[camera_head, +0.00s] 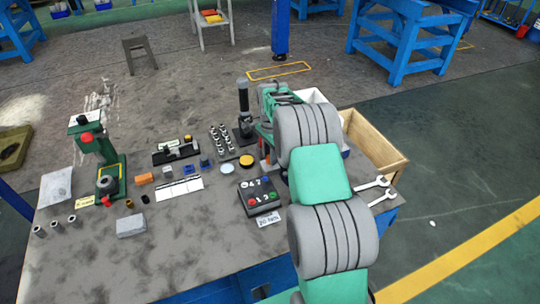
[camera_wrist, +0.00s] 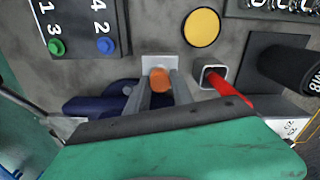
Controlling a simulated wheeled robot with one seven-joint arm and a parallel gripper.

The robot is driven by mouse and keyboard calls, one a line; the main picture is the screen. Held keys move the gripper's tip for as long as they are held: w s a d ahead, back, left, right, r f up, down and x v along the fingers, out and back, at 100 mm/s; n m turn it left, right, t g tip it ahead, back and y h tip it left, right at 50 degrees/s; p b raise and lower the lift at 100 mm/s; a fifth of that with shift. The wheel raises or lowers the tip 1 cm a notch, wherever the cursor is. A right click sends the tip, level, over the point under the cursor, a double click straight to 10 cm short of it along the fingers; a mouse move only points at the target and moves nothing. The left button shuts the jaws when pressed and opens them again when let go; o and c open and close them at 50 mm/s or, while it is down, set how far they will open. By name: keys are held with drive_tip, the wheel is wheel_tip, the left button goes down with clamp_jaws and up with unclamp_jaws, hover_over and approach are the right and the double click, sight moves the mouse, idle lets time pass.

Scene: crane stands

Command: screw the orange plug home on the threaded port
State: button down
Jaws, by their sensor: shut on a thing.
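The orange plug (camera_wrist: 160,80) is small and round in the wrist view. It sits between the two grey fingers of my gripper (camera_wrist: 159,88), which is shut on it. Just behind the plug is a pale grey block (camera_wrist: 152,62), apparently the part with the threaded port. The threads are hidden, and I cannot tell how far the plug is in or whether it sits straight. A dark blue body (camera_wrist: 95,105) lies beside and under my fingers. In the head view my arm hides the plug, the port and my fingertips.
A yellow disc (camera_wrist: 202,27) and a button box (camera_head: 260,195) are nearby. A black upright tool (camera_head: 243,100) and a socket rack (camera_head: 222,142) stand behind. Wrenches (camera_head: 372,187) lie right.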

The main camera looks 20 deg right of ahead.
drive_tip(key=m, duration=0.5)
idle(0.3)
drive_tip(key=m, duration=0.5)
drive_tip(key=c, duration=1)
unclamp_jaws()
drive_tip(key=shift+c, duration=0.2)
drive_tip(key=shift+c, duration=0.7)
